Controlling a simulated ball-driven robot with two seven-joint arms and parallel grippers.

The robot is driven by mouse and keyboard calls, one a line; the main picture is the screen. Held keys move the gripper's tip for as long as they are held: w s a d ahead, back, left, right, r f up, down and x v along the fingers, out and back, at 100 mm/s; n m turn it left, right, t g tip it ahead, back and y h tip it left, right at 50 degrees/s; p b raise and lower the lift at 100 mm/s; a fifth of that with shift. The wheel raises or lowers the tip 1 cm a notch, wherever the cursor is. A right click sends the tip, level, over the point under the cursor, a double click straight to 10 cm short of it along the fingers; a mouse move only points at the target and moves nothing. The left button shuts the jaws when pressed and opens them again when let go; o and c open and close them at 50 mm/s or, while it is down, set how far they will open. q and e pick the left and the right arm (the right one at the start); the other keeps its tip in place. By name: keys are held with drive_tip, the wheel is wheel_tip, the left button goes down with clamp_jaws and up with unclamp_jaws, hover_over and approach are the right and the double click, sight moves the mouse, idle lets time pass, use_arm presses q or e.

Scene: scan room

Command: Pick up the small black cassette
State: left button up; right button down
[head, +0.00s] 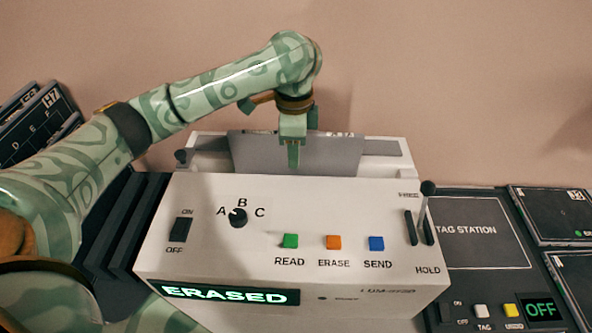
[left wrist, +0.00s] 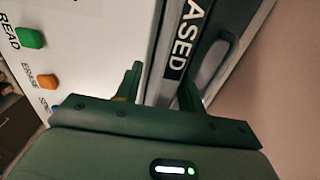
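No small black cassette can be told with certainty in these views. My left gripper (head: 293,160) points down over the back of the white machine (head: 330,205), in front of the grey plate (head: 345,150) there. My right gripper is not in view.
The machine's front has green, orange and blue buttons, a knob, and a display (head: 225,294) reading "ERASED". A lever (head: 424,205) stands at its right. Dark panels marked with letters (head: 38,122) lean at the left. A tag station (head: 480,235) and dark panels (head: 552,214) are at the right.

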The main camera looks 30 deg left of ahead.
use_arm(q)
clamp_jaws()
idle(1.3)
